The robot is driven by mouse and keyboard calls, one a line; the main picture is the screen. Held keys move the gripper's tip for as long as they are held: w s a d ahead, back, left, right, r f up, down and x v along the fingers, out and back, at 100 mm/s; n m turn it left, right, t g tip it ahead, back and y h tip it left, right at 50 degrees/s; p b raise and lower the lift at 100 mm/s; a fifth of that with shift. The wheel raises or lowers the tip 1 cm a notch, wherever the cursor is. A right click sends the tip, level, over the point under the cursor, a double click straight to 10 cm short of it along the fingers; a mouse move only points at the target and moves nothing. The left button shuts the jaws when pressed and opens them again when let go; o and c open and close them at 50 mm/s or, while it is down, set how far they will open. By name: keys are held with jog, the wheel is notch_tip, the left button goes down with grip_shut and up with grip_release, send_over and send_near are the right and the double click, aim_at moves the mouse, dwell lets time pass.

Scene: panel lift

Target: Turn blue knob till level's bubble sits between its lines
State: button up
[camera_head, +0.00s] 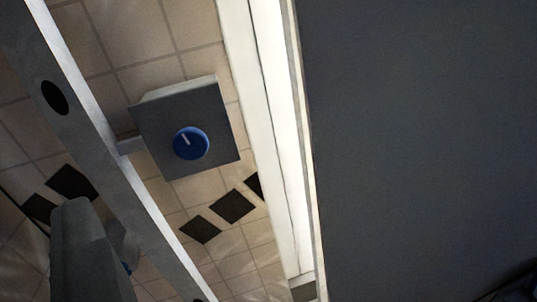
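A round blue knob (190,143) with a pale pointer mark sits on the dark grey face of a box (221,146), left of the picture's middle. The pointer tilts up and to the left. A dark grey blocky shape (80,255) stands at the lower left. It may be part of my gripper, but no pair of fingertips shows clearly. Nothing touches the blue knob. I cannot make out a level, its bubble or its lines in this view.
A long grey beam (95,150) with a dark round hole runs diagonally on the left. A bright white strip (270,120) stands right of the box. A large dark grey panel (420,140) fills the right. A small blue bit (127,268) shows at lower left. Beige tiles lie behind.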

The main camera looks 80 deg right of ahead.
aim_at(191, 148)
jog(key=s+d+f+m+g+h, duration=0.1)
jog(key=d+f+m+g+h, duration=0.25)
jog(key=d+f+g, duration=0.45)
jog(key=shift+n+t, duration=0.35)
jog(key=shift+t, duration=0.25)
jog(key=x, duration=1.5)
jog(key=shift+w+d+f, duration=0.2)
jog(key=shift+w+f, duration=0.15)
jog(key=shift+w, duration=0.05)
jog(key=shift+c, duration=0.3)
jog(key=c, duration=0.9)
jog(key=shift+m, duration=2.6)
jog(key=o, duration=1)
jog(key=shift+c, duration=0.2)
jog(key=shift+a, duration=0.1)
